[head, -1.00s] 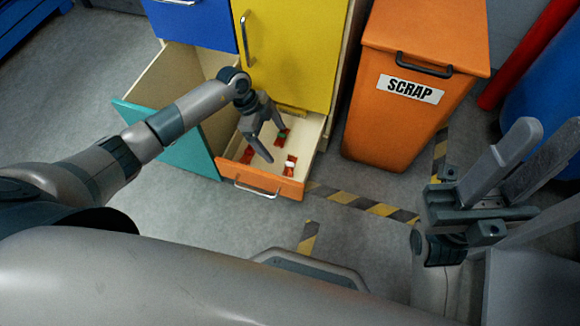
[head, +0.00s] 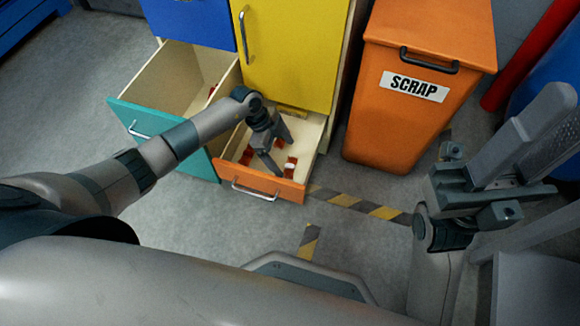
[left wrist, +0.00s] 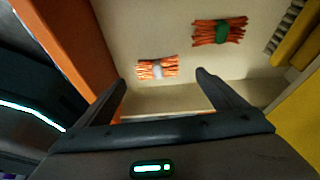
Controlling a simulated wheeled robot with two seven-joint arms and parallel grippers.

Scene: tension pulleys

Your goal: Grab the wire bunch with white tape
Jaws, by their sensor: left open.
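The wire bunch with white tape (head: 291,163) lies on the floor of the open orange-fronted drawer. In the left wrist view it is an orange bundle with a white band (left wrist: 144,69), just beyond and between my fingertips. My left gripper (head: 284,157) reaches down into the drawer, open, its fingers apart and pointing at this bunch; the left wrist view also shows its open fingers (left wrist: 160,80) with nothing between them. My right gripper (head: 560,125) is raised at the right, away from the drawer, and appears open and empty.
A teal-fronted drawer (head: 150,122) stands open at left. A yellow cabinet door (head: 285,60) rises behind. An orange scrap bin (head: 395,125) stands right.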

